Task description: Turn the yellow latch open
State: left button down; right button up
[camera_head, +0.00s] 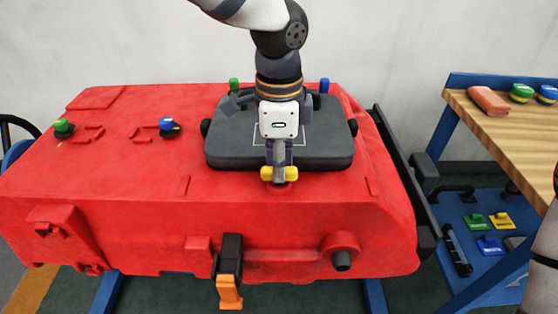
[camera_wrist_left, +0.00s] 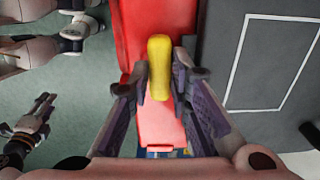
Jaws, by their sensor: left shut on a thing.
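The yellow latch (camera_head: 291,173) sits at the front edge of the dark grey lid (camera_head: 232,149) on the red tank body (camera_head: 130,200). It looks like a short bar lying sideways across the front of the lid. My left gripper (camera_head: 279,168) points down over the latch, with its fingers at the bar's middle. In the left wrist view the latch (camera_wrist_left: 158,50) lies between the two fingers of my left gripper (camera_wrist_left: 160,82), which is shut on it. In that view my right gripper (camera_wrist_left: 42,108) hangs at the left, away from the tank; its opening is unclear.
A blue knob (camera_head: 168,124) and a green knob (camera_head: 63,126) stand on the tank's left top. An orange-tipped black clip (camera_head: 230,285) hangs on its front. A wooden-topped table (camera_head: 505,130) with a red block (camera_head: 488,100) stands at the right.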

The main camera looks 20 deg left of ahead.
dwell(0.4)
pick_arm(q)
jog(key=c, duration=1.5)
grip_release()
notch_tip(320, 180, up, 12)
